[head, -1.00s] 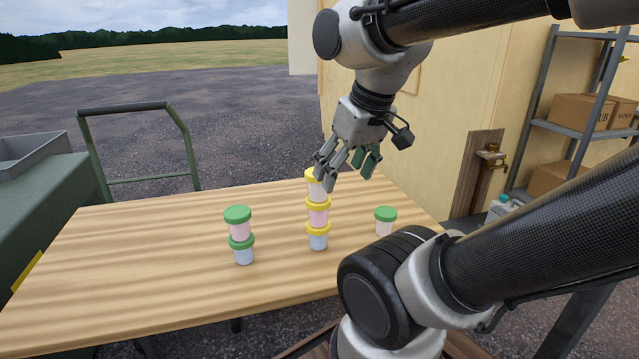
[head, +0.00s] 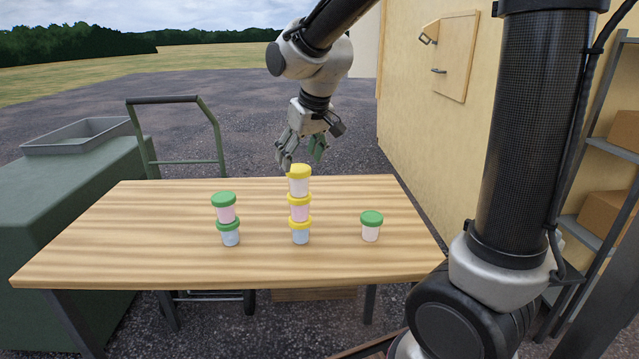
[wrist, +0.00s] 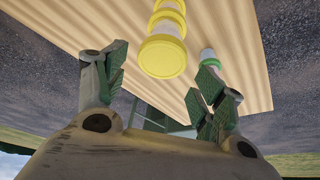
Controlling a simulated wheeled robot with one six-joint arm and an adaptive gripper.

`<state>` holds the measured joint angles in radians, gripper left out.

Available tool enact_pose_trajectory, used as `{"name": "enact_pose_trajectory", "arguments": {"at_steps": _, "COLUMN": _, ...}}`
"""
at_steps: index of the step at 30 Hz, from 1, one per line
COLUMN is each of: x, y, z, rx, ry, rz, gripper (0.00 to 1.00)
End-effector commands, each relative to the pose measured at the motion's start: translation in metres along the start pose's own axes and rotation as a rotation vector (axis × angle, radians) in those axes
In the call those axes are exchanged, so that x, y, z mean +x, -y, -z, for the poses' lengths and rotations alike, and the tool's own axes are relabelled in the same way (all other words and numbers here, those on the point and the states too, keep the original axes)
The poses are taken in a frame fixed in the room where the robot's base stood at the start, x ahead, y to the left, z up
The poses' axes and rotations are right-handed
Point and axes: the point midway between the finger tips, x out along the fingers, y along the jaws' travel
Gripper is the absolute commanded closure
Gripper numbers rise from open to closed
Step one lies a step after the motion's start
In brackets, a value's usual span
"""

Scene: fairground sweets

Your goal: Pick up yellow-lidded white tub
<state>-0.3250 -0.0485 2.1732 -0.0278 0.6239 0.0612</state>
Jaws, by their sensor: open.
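The yellow-lidded white tub (head: 299,184) is the top of an upright stack on the wooden table. Under it are a yellow-lidded pink tub (head: 299,211) and a yellow-lidded blue tub (head: 300,235). My gripper (head: 302,162) is open and empty, just behind and above the white tub in the head view. In the wrist view the top yellow lid (wrist: 163,56) lies ahead, in the gap between my spread fingers (wrist: 160,88). The fingers do not appear to touch it. The lid hides most of the tub's side there.
To the left stands a green-lidded pink tub (head: 226,212) on a green-lidded blue tub (head: 231,237). A single green-lidded pale tub (head: 371,229) stands to the right. The table (head: 130,245) is otherwise clear. A yellowish wall (head: 420,120) rises at the right.

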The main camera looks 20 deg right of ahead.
Motion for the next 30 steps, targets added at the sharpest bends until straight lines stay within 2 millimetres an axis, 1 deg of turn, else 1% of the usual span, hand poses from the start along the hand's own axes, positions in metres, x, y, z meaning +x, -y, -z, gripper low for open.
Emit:
{"name": "enact_pose_trajectory", "arguments": {"at_steps": 8, "x": 0.032, "y": 0.001, "z": -0.001, "rx": -0.002, "ry": 0.004, "rz": 0.001, "gripper": 0.31}}
{"name": "enact_pose_trajectory", "arguments": {"at_steps": 13, "x": 0.058, "y": 0.001, "z": -0.008, "rx": -0.001, "ry": 0.006, "rz": 0.001, "gripper": 0.31}}
{"name": "enact_pose_trajectory", "arguments": {"at_steps": 16, "x": 0.072, "y": 0.001, "z": -0.007, "rx": -0.001, "ry": 0.004, "rz": 0.001, "gripper": 0.31}}
{"name": "enact_pose_trajectory", "arguments": {"at_steps": 19, "x": 0.078, "y": 0.001, "z": -0.006, "rx": -0.001, "ry": 0.002, "rz": 0.001, "gripper": 0.31}}
{"name": "enact_pose_trajectory", "arguments": {"at_steps": 25, "x": 0.079, "y": 0.001, "z": -0.006, "rx": -0.001, "ry": 0.001, "rz": 0.001, "gripper": 0.31}}
{"name": "enact_pose_trajectory", "arguments": {"at_steps": 26, "x": 0.079, "y": 0.001, "z": -0.006, "rx": -0.001, "ry": 0.001, "rz": 0.001, "gripper": 0.32}}
{"name": "enact_pose_trajectory", "arguments": {"at_steps": 30, "x": 0.078, "y": 0.001, "z": -0.006, "rx": -0.001, "ry": 0.001, "rz": 0.001, "gripper": 0.58}}
